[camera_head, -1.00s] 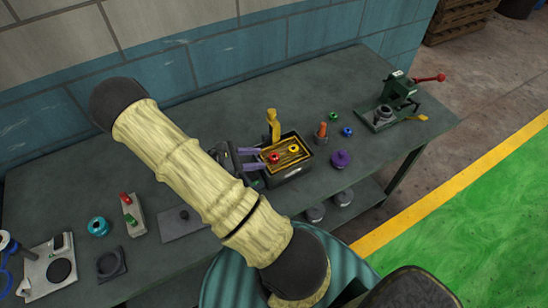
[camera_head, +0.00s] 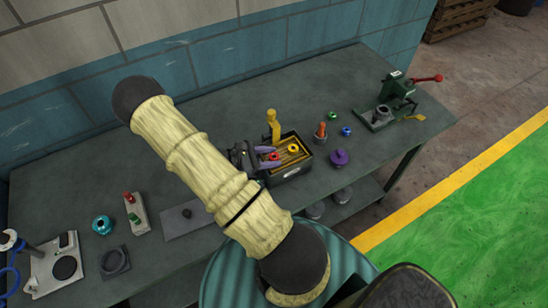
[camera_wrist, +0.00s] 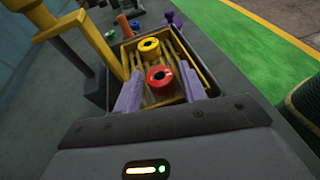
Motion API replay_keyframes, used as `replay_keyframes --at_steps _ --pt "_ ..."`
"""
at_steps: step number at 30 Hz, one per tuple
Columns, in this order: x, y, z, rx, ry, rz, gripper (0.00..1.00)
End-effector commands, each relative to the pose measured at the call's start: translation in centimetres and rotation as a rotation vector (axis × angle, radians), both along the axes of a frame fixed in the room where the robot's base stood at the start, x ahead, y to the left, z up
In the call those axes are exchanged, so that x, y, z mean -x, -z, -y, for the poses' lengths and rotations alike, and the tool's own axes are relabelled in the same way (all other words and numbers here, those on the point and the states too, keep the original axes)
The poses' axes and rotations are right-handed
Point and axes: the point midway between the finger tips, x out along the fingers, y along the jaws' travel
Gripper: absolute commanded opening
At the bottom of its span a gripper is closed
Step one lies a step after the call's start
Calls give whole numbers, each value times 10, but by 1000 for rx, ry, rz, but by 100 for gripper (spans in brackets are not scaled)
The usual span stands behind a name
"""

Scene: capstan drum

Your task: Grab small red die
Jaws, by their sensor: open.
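The small red die (camera_wrist: 161,79) is a short red ring with a dark hole. It lies in a dark tray (camera_head: 290,174) with a yellow slatted bottom, and shows in the head view (camera_head: 274,156). My gripper (camera_wrist: 158,88) has two purple fingers, spread apart, one on each side of the red die in the wrist view. The fingers reach into the tray area. I cannot tell whether either finger touches the die. In the head view my gripper (camera_head: 267,158) is at the tray's left side, its left part hidden by my arm.
A yellow ring (camera_wrist: 148,47) lies behind the red die in the same tray. A yellow upright post (camera_head: 272,126) stands at the tray's back edge. A purple knob (camera_head: 339,158) and an orange peg (camera_head: 320,131) stand to the right. A green press (camera_head: 391,100) stands farther right.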

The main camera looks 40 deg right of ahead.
Motion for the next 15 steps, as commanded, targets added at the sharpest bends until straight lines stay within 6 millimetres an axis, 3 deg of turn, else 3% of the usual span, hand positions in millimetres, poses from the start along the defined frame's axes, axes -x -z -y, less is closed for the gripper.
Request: replay_keyframes --at_steps 1,7,15 --pt "0 0 0 0 0 0 41" --pt "0 0 0 0 0 0 4" --pt "0 -1 0 0 0 1 4"
